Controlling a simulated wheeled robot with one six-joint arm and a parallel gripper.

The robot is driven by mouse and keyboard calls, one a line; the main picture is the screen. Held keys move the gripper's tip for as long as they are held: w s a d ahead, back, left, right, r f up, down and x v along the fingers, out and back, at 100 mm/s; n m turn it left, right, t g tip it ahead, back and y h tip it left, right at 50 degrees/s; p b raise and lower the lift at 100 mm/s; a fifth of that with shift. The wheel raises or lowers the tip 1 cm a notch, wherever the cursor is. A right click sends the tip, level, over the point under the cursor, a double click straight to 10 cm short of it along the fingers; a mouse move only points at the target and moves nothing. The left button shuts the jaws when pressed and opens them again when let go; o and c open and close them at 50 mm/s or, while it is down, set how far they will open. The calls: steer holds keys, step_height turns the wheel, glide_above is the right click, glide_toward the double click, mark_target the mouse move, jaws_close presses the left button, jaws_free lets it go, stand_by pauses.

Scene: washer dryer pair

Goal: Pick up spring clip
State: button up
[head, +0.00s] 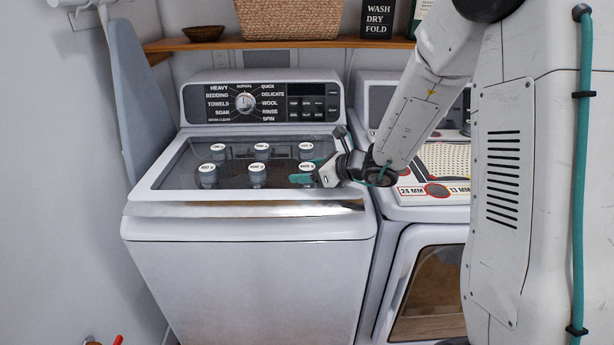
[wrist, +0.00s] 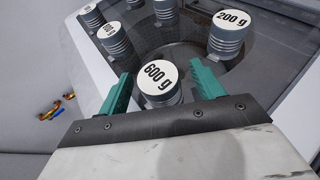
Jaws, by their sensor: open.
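I cannot make out a spring clip for certain. A small yellow, blue and red item (wrist: 50,110) lies at the left of the wrist view, too small to identify. My gripper (head: 303,172) is over the right front of the washer's glass lid, its teal fingers open and empty. In the wrist view my gripper (wrist: 160,78) has its fingers on either side of a weight marked 600 g (wrist: 162,84). I cannot tell whether they touch it.
Several labelled grey weights (head: 257,172) stand on the washer lid (head: 180,178). A dryer (head: 425,212) with a board on top stands to the right. A shelf (head: 270,44) runs behind. Partly cut-off red (head: 118,340) and brown items show at the bottom left.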

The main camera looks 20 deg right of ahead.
steer(key=shift+x, duration=1)
steer(key=shift+c, duration=0.4)
steer(key=shift+r, duration=0.1)
steer(key=c, duration=1.1)
